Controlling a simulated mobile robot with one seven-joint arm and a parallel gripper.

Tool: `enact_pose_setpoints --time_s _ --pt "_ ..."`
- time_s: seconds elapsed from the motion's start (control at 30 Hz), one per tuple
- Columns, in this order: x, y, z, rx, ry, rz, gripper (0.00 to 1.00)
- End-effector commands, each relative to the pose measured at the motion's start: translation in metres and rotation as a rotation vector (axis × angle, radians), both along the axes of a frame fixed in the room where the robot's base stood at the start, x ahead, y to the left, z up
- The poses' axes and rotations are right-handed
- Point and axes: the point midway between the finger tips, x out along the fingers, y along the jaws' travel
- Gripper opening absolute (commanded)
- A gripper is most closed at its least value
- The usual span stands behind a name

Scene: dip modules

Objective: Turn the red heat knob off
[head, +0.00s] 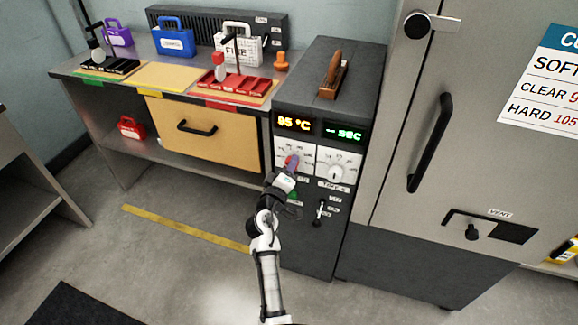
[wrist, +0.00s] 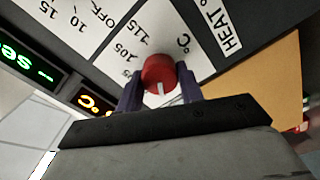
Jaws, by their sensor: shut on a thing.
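The red heat knob (wrist: 158,72) sits on a white dial plate marked HEAT °C, with 105 and 115 readable in the wrist view. Its white pointer line faces the bottom of that view. My gripper (wrist: 160,88) is shut on the knob, with one dark purple finger on each side. In the head view my gripper (head: 291,163) reaches the left dial of the control box and hides most of the knob. The orange display (head: 294,123) above it appears to read 95 °C.
A white timer knob (head: 336,172) is close on the right, under a green display (head: 343,132) showing dashes and SEC. A small lever switch (head: 320,211) is below. A steel oven door with a black handle (head: 430,143) stands right. A workbench with trays is left.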

Motion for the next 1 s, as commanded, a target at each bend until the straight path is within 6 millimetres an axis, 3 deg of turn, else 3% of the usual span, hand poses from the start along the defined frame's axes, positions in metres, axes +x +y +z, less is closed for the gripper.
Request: enact_pose_setpoints --time_s 0.6,1.0 --pt "-0.0005 0.0008 -0.0005 -0.522 0.172 0.001 0.14" --pt "-0.0005 0.0007 -0.0022 -0.696 0.229 0.001 0.14"
